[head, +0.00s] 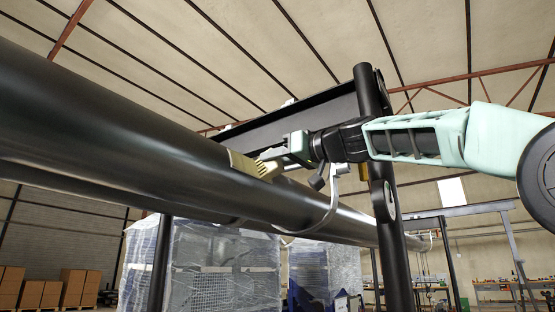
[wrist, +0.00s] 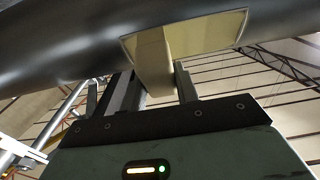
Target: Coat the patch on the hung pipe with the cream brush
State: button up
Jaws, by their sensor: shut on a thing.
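The hung pipe (head: 150,140) is thick, black and glossy, and runs from the upper left to the lower right in the head view. A pale cream patch (wrist: 205,35) with a dark outline lies on the pipe's surface in the wrist view. My gripper (wrist: 155,82) is shut on the cream brush (wrist: 152,48), a plain block between its fingers. The brush's far end overlaps the patch and seems to touch it.
A dark upright post (head: 370,105) and a crossbeam (head: 265,112) stand close to my arm. A pale hanger loop (head: 333,205) goes around the pipe to the right of my gripper. Wrapped pallets (head: 220,262) and cardboard boxes (head: 40,292) stand behind and below.

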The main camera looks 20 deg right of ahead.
jog(key=shift+w+a+r+p, duration=0.15)
jog(key=shift+r+p, duration=0.15)
jog(key=shift+r, duration=0.35)
jog(key=shift+f, duration=0.1)
jog(key=shift+s+d+b, duration=0.3)
jog(key=shift+s, duration=0.05)
jog(key=shift+s+d+r, duration=0.25)
jog(key=shift+s+r, duration=0.05)
jog(key=shift+s, duration=0.1)
